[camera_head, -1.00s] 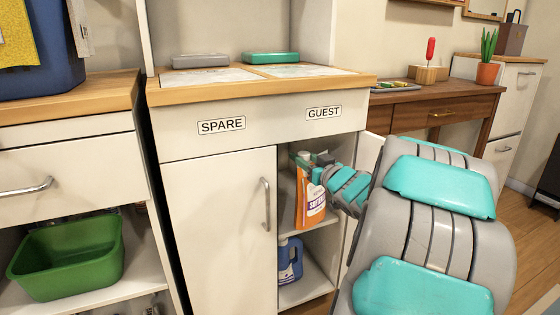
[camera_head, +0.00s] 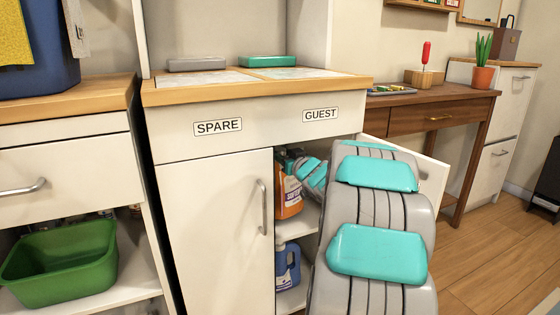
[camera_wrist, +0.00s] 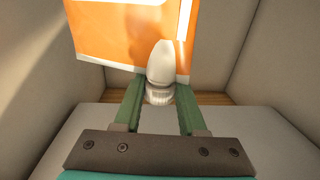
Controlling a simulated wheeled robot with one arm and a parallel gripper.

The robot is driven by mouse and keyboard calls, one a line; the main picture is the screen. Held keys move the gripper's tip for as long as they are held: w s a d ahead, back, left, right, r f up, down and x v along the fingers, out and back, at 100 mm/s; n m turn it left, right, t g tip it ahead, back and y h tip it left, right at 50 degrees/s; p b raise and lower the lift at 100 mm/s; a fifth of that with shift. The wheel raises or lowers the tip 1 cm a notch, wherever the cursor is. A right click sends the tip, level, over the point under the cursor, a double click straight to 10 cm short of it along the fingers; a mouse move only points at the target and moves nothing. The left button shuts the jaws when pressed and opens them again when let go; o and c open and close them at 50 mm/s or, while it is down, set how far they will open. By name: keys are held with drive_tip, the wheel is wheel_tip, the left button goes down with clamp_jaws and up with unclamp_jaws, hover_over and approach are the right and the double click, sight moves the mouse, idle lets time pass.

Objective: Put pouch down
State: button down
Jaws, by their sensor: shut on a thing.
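The orange pouch (camera_head: 289,192) with a white and purple label is inside the open right side of the cabinet, at the upper shelf (camera_head: 300,226). The cabinet's left door panel and my arm hide parts of it. In the wrist view the pouch (camera_wrist: 125,32) is a bright orange sheet with a white spout cap (camera_wrist: 160,70). My gripper (camera_wrist: 159,92) has its green fingers shut on either side of that spout. In the head view my arm reaches into the cabinet from the right. I cannot tell whether the pouch's bottom touches the shelf.
A blue jug (camera_head: 287,266) stands on the lower shelf below. The closed left door (camera_head: 215,225) and the open right door (camera_head: 430,175) flank the opening. Cabinet walls are close around my gripper in the wrist view. A green tub (camera_head: 62,265) sits at left.

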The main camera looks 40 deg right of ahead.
drive_tip(key=shift+f, duration=0.95)
drive_tip(key=shift+c, duration=2.4)
unclamp_jaws()
drive_tip(key=shift+s, duration=0.35)
drive_tip(key=s+a+p, duration=0.1)
drive_tip(key=s+a, duration=0.1)
drive_tip(key=s, duration=0.9)
drive_tip(key=shift+s, duration=0.15)
